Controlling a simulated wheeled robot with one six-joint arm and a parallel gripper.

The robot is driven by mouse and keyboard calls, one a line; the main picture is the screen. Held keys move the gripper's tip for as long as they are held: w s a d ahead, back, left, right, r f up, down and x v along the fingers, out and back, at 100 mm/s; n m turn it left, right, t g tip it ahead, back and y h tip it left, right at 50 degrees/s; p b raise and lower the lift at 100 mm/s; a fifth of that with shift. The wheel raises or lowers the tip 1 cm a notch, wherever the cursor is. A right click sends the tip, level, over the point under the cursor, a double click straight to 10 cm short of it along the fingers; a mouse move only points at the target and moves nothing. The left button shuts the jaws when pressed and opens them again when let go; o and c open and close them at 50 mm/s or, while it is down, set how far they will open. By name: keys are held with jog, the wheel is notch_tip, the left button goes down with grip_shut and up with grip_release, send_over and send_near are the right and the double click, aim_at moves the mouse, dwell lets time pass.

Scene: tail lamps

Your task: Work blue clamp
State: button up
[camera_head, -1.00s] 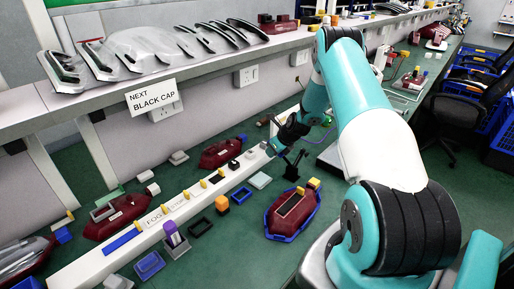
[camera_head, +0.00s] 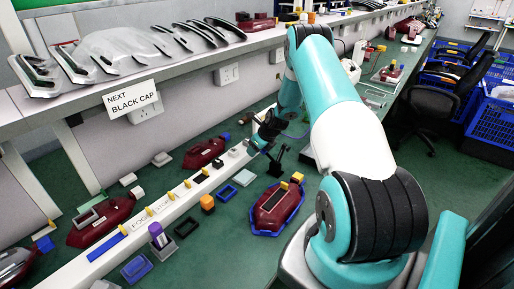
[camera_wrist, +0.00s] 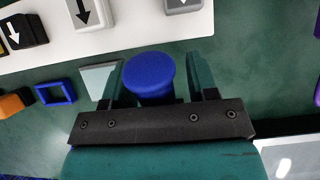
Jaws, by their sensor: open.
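My gripper (camera_wrist: 158,80) is open in the wrist view, with one finger on each side of a round blue knob (camera_wrist: 150,72). The knob, which looks like the blue clamp's handle, sits between the fingers; I cannot tell whether either finger touches it. In the head view my gripper (camera_head: 266,140) reaches down at the far part of the white strip, beside a black upright fixture (camera_head: 276,160). The rest of the clamp is hidden.
The white strip (camera_head: 128,246) runs along the green bench with coloured blocks and frames on and beside it. A dark red lamp (camera_head: 273,208) lies in a blue holder right of it. A shelf with a "NEXT BLACK CAP" sign (camera_head: 131,99) overhangs the left.

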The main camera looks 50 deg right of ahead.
jog(key=shift+r, duration=0.1)
jog(key=b+v, duration=0.1)
jog(key=v, duration=1.6)
jog(key=shift+b, duration=0.4)
jog(key=shift+s, duration=0.1)
dwell(0.5)
